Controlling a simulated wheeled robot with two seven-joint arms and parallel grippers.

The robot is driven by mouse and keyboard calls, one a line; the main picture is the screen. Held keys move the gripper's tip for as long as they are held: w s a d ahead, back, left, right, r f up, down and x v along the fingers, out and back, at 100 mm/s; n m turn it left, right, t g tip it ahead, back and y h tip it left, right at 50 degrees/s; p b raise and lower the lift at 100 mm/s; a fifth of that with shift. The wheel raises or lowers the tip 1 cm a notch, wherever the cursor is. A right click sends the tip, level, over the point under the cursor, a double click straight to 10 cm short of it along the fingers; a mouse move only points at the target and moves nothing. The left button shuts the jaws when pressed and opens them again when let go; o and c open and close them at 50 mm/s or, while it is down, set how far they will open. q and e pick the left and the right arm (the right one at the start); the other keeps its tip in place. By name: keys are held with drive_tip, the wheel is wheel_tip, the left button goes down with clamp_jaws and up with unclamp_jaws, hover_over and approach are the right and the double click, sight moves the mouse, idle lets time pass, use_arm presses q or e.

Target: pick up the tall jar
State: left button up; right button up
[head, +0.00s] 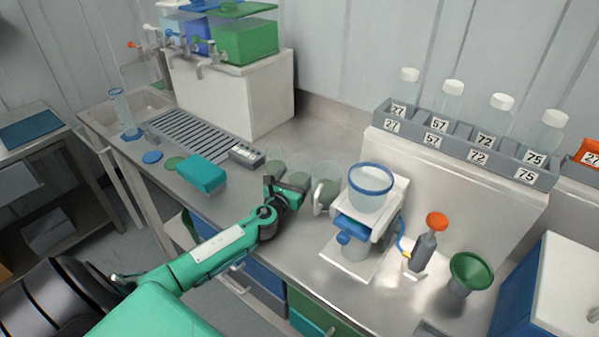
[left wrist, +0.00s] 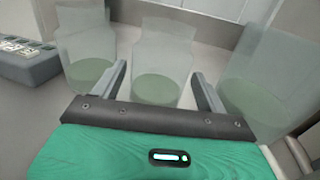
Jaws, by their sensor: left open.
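Three clear glass vessels with pale green contents stand in a row on the steel counter. In the left wrist view they are a left vessel (left wrist: 88,55), a shouldered middle vessel (left wrist: 160,65) and a right vessel (left wrist: 265,85). They look faint in the head view, partly behind my gripper. I cannot tell for certain which is the tall jar. My left gripper (head: 287,182) is open, low over the counter in front of them. In the left wrist view its fingers (left wrist: 160,75) point at the middle vessel, one to each side of its lower part. My right gripper is not in view.
A white device with a blue-rimmed clear cup (head: 370,188) stands close on the right. A grey labelled control box (head: 246,154) and a teal block (head: 202,174) lie to the left. A rack of white-capped bottles (head: 460,142) stands on a raised ledge behind.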

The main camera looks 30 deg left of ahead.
sight(299, 158)
use_arm(q)
drive_tip(key=shift+w+a, duration=0.2)
drive_tip(key=shift+w, duration=1.15)
drive_tip(key=shift+c, duration=0.2)
drive_tip(key=c, duration=0.8)
drive_tip(key=shift+o, duration=0.2)
drive_tip(key=shift+r, duration=0.4)
wheel_tip(299, 158, up, 9)
drive_tip(key=p, duration=0.2)
drive_tip(key=shift+p, duration=0.35)
wheel_tip(299, 158, up, 10)
drive_tip(key=shift+r, duration=0.1)
